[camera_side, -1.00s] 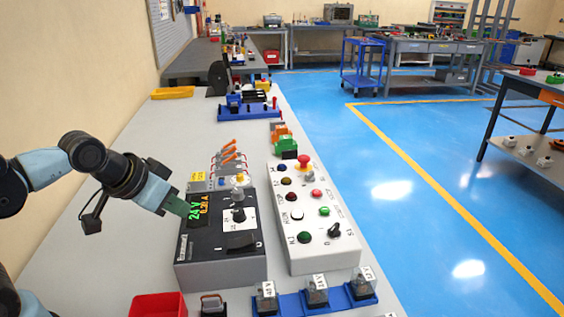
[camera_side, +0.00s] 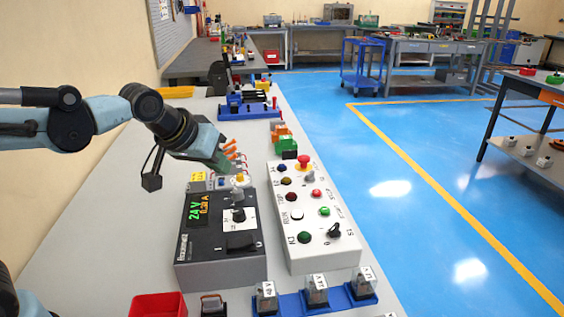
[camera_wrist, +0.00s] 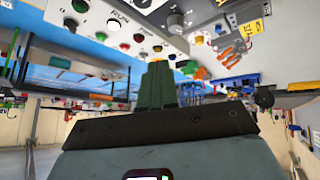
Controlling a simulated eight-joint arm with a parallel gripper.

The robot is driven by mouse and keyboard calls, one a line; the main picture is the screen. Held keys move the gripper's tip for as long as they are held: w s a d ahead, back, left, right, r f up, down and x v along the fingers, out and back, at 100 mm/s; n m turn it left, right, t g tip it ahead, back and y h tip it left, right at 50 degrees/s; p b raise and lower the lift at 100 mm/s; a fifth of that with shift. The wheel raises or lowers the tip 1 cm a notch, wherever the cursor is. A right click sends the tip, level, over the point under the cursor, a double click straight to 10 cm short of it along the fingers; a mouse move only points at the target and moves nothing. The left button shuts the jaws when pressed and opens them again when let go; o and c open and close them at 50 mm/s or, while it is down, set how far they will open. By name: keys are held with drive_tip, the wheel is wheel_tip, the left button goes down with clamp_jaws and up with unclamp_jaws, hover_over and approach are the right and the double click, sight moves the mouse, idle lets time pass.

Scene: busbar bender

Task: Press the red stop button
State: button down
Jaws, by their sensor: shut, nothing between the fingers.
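The white control box (camera_side: 313,255) stands right of the power supply. I cannot tell which is labelled stop. My gripper (camera_side: 222,162) is shut and empty, raised in the air left of the box's far end, apart from both buttons. In the wrist view its green fingers (camera_wrist: 158,85) are together, and the box's buttons show beyond them at the top.
The black power supply (camera_side: 222,240) with a lit display lies below my gripper. Orange-handled levers (camera_side: 232,152) stand close by the fingertips. A blue rack of relays (camera_side: 317,299) and a red bin (camera_side: 158,305) are at the near end. The space above the control box is clear.

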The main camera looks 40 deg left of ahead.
drive_tip(key=w+d+r+n, duration=0.1)
drive_tip(key=w+d+n, duration=0.25)
drive_tip(key=w, duration=0.75)
drive_tip(key=n+t, duration=0.1)
drive_tip(key=n, duration=0.1)
hover_over(314, 193)
wheel_tip(314, 193, down, 3)
drive_tip(key=shift+f, duration=0.1)
drive_tip(key=shift+f, duration=4.3)
drive_tip(key=shift+f, duration=0.1)
drive_tip(key=shift+f, duration=0.3)
